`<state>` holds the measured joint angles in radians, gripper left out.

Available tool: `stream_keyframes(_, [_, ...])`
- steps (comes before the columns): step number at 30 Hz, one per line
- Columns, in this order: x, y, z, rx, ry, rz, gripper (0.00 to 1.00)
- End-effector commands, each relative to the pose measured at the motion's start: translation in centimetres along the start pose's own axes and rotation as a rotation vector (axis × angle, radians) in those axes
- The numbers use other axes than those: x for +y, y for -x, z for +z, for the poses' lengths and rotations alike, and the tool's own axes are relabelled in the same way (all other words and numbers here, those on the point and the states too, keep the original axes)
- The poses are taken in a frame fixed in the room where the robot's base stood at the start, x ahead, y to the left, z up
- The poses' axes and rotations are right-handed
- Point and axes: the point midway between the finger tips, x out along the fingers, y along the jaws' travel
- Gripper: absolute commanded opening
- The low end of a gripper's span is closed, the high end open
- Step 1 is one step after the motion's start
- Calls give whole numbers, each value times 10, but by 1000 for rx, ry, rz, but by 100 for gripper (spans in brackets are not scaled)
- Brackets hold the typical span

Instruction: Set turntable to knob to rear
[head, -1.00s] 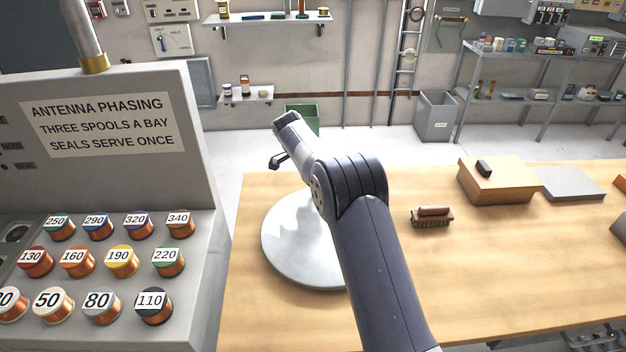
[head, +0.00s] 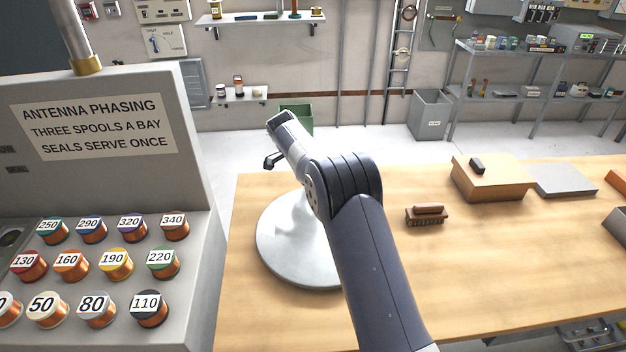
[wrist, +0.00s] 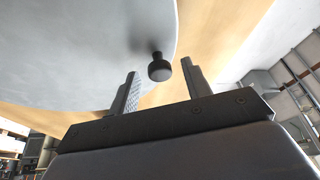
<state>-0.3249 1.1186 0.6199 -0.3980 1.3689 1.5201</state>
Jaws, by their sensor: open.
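The turntable (head: 285,250) is a round light-grey disc on the wooden bench, partly hidden behind my arm in the head view. In the wrist view its pale surface (wrist: 80,50) fills the upper left. A small dark knob (wrist: 158,70) stands at its rim there. In the head view the knob is hidden or too small to tell. My gripper (wrist: 160,74) is open, and the knob appears between its two fingers in the picture. I cannot tell whether either finger touches it. In the head view my gripper (head: 270,162) shows over the far-left side of the disc.
The grey console (head: 110,220) with numbered wire spools stands close on the left. A brown brush (head: 427,215), a cardboard box (head: 490,180) and a grey slab (head: 565,181) lie on the bench (head: 480,260) to the right. The bench between disc and brush is clear.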

Motion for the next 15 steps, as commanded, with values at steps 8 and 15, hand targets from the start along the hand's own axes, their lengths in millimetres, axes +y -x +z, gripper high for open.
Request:
stream_keyframes(8, [-1,40,0,0,-1,-6,46])
stream_keyframes(15, [-1,87,0,0,0,-4,46])
